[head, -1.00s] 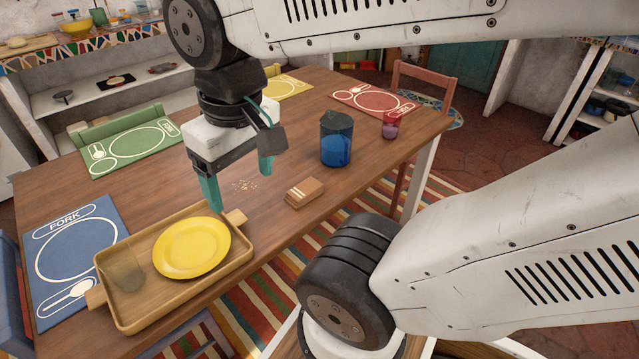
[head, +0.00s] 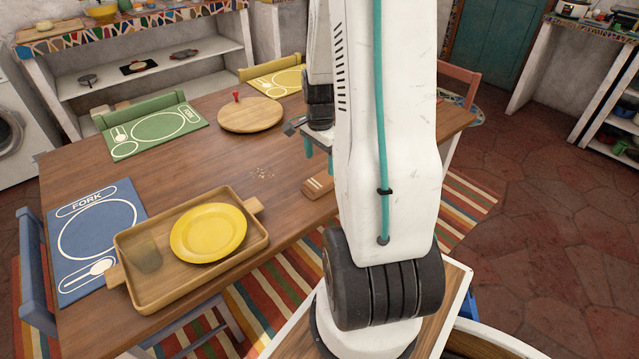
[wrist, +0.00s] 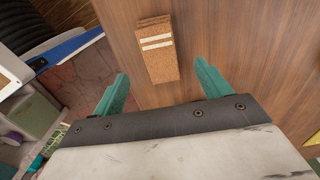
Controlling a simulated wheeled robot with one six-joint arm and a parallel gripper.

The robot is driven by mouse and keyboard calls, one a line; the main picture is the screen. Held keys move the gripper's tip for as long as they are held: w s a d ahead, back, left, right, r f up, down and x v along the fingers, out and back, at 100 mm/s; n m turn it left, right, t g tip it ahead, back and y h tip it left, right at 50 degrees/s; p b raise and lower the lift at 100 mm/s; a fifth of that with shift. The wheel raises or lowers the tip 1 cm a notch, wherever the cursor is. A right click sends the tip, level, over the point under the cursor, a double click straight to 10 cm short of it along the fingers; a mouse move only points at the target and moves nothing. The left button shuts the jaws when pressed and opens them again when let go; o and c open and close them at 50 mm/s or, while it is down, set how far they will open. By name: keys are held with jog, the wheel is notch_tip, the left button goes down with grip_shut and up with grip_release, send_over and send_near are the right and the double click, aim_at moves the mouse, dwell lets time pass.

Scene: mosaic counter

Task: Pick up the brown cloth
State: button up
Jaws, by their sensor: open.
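The brown cloth (head: 317,187) is folded, with pale stripes across it, and lies on the wooden table near its front edge. My arm covers part of it in the head view. In the wrist view the cloth (wrist: 159,52) shows whole, ahead of my fingertips and roughly between their lines. My gripper (wrist: 162,82) is open, with teal fingers apart and nothing between them. In the head view my gripper (head: 318,150) is partly hidden by my arm and is above the table near the cloth.
A wooden tray (head: 133,318) with a yellow plate (head: 208,232) and a clear cup (head: 148,257) stands at the left. Crumbs (head: 264,173) lie beside the cloth. A round board with a red knob (head: 250,115) is farther back. Blue (head: 97,240) and green (head: 152,133) placemats lie at the left.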

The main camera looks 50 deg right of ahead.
aim_at(321, 180)
notch_tip(321, 180, down, 8)
jog(key=shift+s+d+f, duration=0.1)
jog(key=shift+d, duration=0.05)
jog(key=c, duration=1.1)
jog(key=shift+c, duration=0.3)
notch_tip(321, 180, up, 10)
